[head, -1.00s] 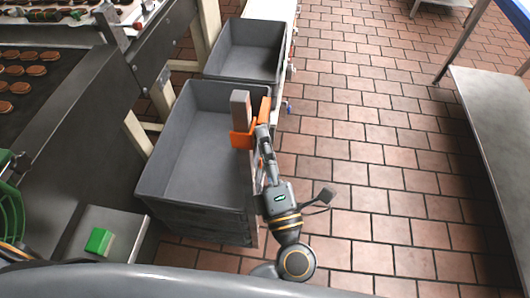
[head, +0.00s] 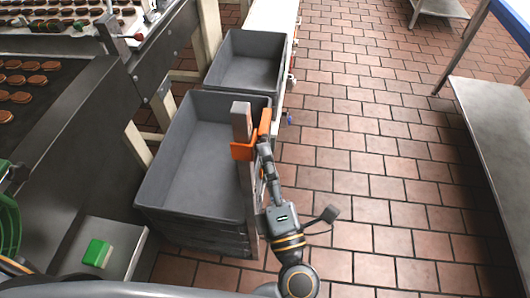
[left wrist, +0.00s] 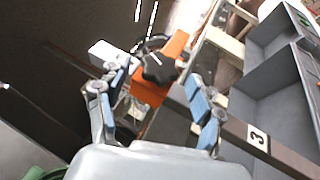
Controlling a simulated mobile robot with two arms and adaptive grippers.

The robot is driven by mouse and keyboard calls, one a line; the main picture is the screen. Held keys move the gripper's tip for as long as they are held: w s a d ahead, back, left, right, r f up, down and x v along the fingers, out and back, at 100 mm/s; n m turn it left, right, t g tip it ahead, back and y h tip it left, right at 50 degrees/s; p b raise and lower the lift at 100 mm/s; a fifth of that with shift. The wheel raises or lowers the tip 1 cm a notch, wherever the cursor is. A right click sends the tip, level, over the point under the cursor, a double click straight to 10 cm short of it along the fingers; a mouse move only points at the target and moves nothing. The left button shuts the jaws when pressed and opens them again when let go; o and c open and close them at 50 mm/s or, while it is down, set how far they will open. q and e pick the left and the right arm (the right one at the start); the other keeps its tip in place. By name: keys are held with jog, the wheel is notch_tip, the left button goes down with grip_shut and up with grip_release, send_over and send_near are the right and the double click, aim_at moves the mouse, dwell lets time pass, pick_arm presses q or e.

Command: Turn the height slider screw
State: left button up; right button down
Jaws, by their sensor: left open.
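The height slider is an orange bracket (head: 243,151) on an upright grey post (head: 241,118) beside the large bin. In the left wrist view the orange bracket (left wrist: 150,92) carries a black star-shaped knob (left wrist: 158,68), the screw. The post there bears a label with the number 3 (left wrist: 257,138). My left gripper (head: 262,148) is at the bracket, its fingertips small and partly unclear in the head view. In the left wrist view the left gripper (left wrist: 155,76) is open, with blue-padded fingers apart on either side of the knob. Contact cannot be told. My right gripper is not in view.
A large grey bin (head: 200,165) stands left of the post, with a smaller grey bin (head: 248,72) behind it. A dark conveyor with brown biscuits (head: 30,80) runs at the left. A green button box (head: 97,253) is at lower left. Tiled floor (head: 360,160) is free at right, up to a metal table (head: 495,130).

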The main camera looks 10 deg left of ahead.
pick_arm(q)
jog(key=v, duration=1)
jog(key=shift+s, duration=0.3)
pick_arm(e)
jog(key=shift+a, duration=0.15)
